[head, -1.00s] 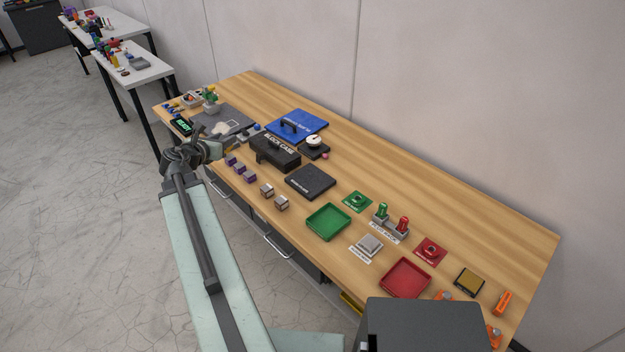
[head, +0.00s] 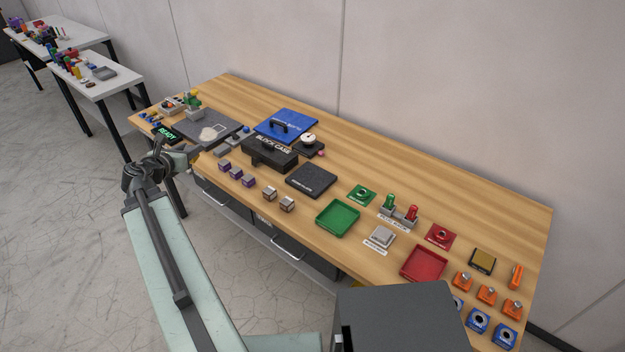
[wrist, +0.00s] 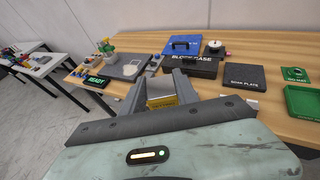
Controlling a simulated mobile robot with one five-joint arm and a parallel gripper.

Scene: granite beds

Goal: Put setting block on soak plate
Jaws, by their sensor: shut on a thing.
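My gripper (wrist: 161,90) is shut on a small block with a yellow face (wrist: 162,102), seen between the fingers in the wrist view; I take it for the setting block. In the head view my gripper (head: 192,153) is over the table's front left edge, and the block cannot be made out there. The soak plate (head: 311,181) is a flat dark square lying on the table, right of my gripper and apart from it. It also shows in the wrist view (wrist: 243,77), with its white label. Nothing lies on it.
The black block case (head: 270,154) stands between my gripper and the soak plate. Small purple blocks (head: 236,174) and two silver-brown blocks (head: 270,194) line the front edge. A green tray (head: 338,218) is right of the plate. A grey mat (head: 208,132) lies behind my gripper.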

